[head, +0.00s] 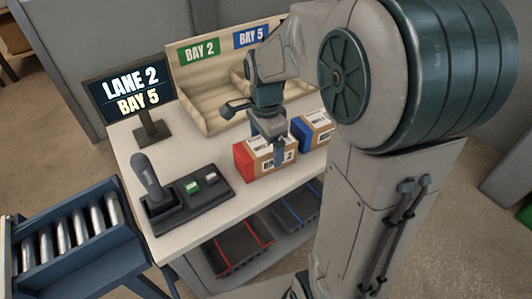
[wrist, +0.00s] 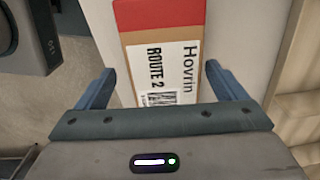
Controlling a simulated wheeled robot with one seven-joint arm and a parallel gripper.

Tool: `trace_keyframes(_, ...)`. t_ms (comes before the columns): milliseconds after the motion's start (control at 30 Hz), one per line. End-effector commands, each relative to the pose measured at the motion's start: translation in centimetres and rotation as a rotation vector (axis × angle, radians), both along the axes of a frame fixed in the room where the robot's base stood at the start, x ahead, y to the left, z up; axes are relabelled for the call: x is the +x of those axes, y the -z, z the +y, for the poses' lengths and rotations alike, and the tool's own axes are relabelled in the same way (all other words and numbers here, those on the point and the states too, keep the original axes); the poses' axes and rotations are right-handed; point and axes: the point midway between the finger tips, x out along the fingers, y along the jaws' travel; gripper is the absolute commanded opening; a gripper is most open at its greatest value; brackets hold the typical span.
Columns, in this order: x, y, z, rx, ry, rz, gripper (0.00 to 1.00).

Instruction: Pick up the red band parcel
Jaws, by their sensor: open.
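The red band parcel (head: 244,165) is a brown cardboard box with a red end and a white label, standing on the white counter. In the wrist view the parcel (wrist: 152,30) shows its red end at the top and a label reading "Hovrin" and "ROUTE 2". My gripper (head: 270,143) is over the parcel, with one finger in front of its near face in the head view. In the wrist view my open gripper (wrist: 160,70) has a finger on each side of the parcel, with a gap at each side. The parcel's lower end is hidden behind the gripper body.
A blue band parcel (head: 307,134) stands close to the right. Behind are wooden bays marked BAY 2 (head: 200,50) and BAY 5 (head: 251,36). A screen (head: 130,92) reads "LANE 2 BAY 5". A scanner (head: 150,180) stands front left, beside a roller conveyor (head: 75,235).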

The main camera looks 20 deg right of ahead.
Motion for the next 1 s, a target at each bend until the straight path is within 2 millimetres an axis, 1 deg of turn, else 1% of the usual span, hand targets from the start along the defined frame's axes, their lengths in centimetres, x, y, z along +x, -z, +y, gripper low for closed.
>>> trace_keyframes(33, 0.1, 0.9, 0.0, 0.000, 0.000, 0.007, 0.91)
trace_keyframes(100, 0.4, 2.0, 0.0, 0.001, 0.000, 0.006, 0.91)
trace_keyframes(200, 0.5, 3.4, 0.0, 0.000, -0.001, 0.005, 0.91)
trace_keyframes(267, 0.5, 4.0, 0.0, 0.000, -0.001, 0.005, 0.91)
trace_keyframes(367, 0.6, 4.4, 0.0, 0.001, -0.001, 0.002, 0.91)
trace_keyframes(567, 0.6, 4.4, 0.0, 0.000, -0.001, 0.001, 0.91)
trace_keyframes(600, 0.6, 4.4, 0.0, 0.000, -0.001, 0.001, 0.80)
trace_keyframes(667, 0.6, 4.4, 0.0, 0.000, -0.001, 0.001, 0.63)
trace_keyframes(700, 0.6, 4.4, 0.0, 0.000, -0.001, 0.001, 0.52)
trace_keyframes(767, 0.6, 4.4, 0.0, 0.000, -0.001, 0.001, 0.35)
trace_keyframes(800, 0.6, 4.4, 0.0, 0.000, -0.001, 0.001, 0.32)
trace_keyframes(1000, 0.6, 4.3, 0.0, 0.000, -0.001, 0.000, 0.32)
